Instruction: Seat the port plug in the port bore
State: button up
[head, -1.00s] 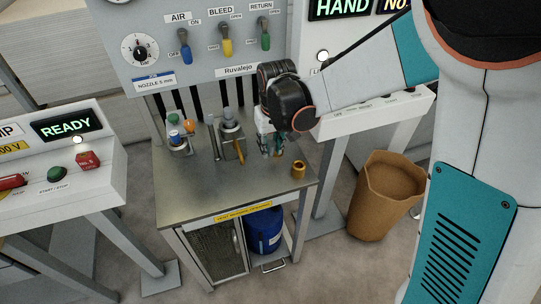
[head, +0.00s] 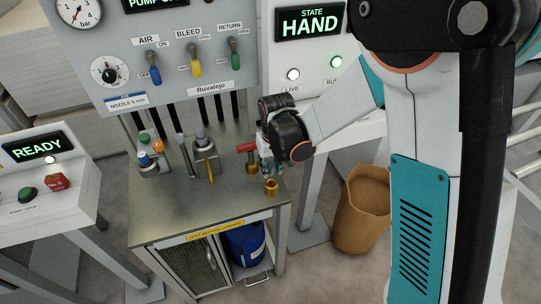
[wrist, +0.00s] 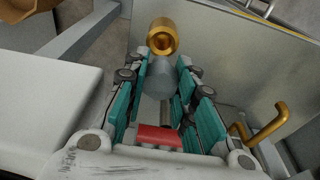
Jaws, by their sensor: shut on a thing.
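My gripper (wrist: 164,115) is closed around the port plug (wrist: 160,78), which looks like a grey cylinder with a thinner shaft behind it. A red part (wrist: 160,136) shows near the palm between the teal fingers. A brass collar with a round opening, probably the port bore (wrist: 162,38), lies just beyond the grey end. In the head view this brass collar (head: 271,187) stands near the table's front right corner. My gripper (head: 268,165) is over the table's right side, close behind it. The plug is mostly hidden there, and contact with the collar cannot be told.
A red bar (head: 246,147) and a brass piece (head: 252,168) show left of my gripper. A bent brass hook (wrist: 281,118) is right of the fingers in the wrist view. A brown bin (head: 362,212) stands right.

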aim_at(271, 175)
jog(key=shift+f, duration=0.1)
dwell(0.3)
jog(key=shift+f+b, duration=1.9)
jog(key=shift+f, duration=0.1)
jog(key=shift+f, duration=0.1)
jog(key=shift+f+b, duration=0.95)
jog(key=o, duration=1.1)
jog(key=shift+r, duration=0.15)
jog(key=shift+o, duration=0.2)
jog(key=shift+r, duration=0.1)
jog(key=r, duration=0.4)
jog(key=s+r, duration=0.1)
jog(key=r, duration=0.6)
jog(key=shift+s+d+r, duration=0.25)
jog(key=shift+s+r, duration=0.1)
jog(key=shift+s, duration=0.05)
jog(key=shift+d, duration=0.1)
